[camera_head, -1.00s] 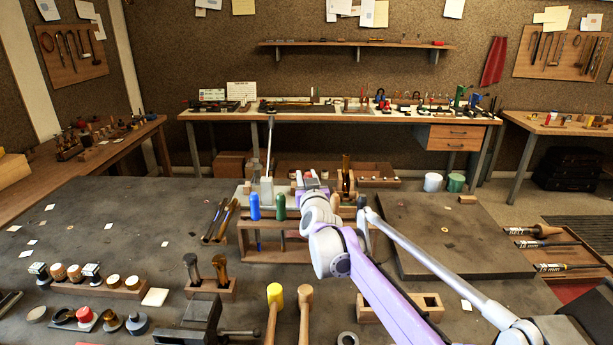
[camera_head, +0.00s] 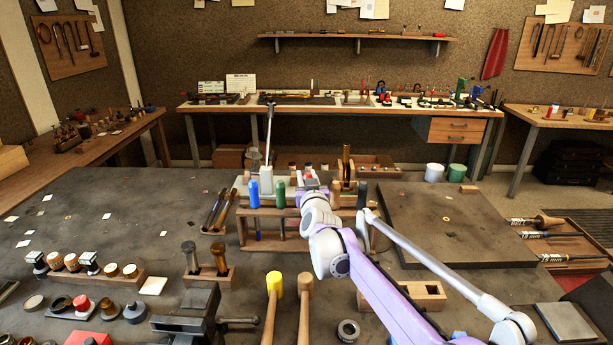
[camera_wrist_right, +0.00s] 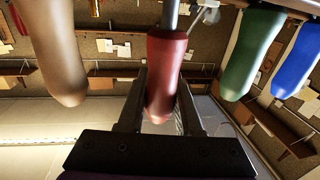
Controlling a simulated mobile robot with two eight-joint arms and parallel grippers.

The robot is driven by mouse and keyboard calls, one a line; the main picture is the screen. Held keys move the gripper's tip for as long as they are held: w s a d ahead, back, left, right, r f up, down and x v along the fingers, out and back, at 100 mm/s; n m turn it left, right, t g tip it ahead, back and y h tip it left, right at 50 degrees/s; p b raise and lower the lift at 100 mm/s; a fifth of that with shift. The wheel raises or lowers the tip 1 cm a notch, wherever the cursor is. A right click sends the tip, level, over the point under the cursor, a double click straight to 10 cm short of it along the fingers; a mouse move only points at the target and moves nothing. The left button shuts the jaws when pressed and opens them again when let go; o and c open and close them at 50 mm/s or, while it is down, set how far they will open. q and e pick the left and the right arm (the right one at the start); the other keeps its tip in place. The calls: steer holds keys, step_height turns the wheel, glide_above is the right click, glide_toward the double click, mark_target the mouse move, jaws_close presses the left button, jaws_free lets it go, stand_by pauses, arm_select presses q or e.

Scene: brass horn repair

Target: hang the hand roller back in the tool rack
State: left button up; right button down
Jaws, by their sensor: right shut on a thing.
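My right gripper (camera_wrist_right: 148,110) is shut around a red handle, seemingly the hand roller's (camera_wrist_right: 167,75); a dark shaft runs up from the handle and out of the wrist view. In the head view my right gripper (camera_head: 311,183) is largely hidden behind my own wrist, at the wooden tool rack (camera_head: 262,245). A green handle (camera_head: 280,194) and a blue handle (camera_head: 253,195) hang in the rack to its left. A tan handle (camera_head: 336,193) is just right of it and shows in the wrist view (camera_wrist_right: 57,50). The roller's seating is hidden. My left gripper is not in view.
Two mallets, one with a yellow head (camera_head: 274,283), lie in front of the rack. A dark slab (camera_head: 450,225) lies to the right.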

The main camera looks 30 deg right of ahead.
steer(key=shift+f+b, duration=0.7)
steer(key=shift+f, duration=0.55)
steer(key=c, duration=0.5)
jaws_free()
steer(key=v, duration=1.1)
steer(key=shift+b, duration=0.3)
steer(key=shift+d, duration=0.1)
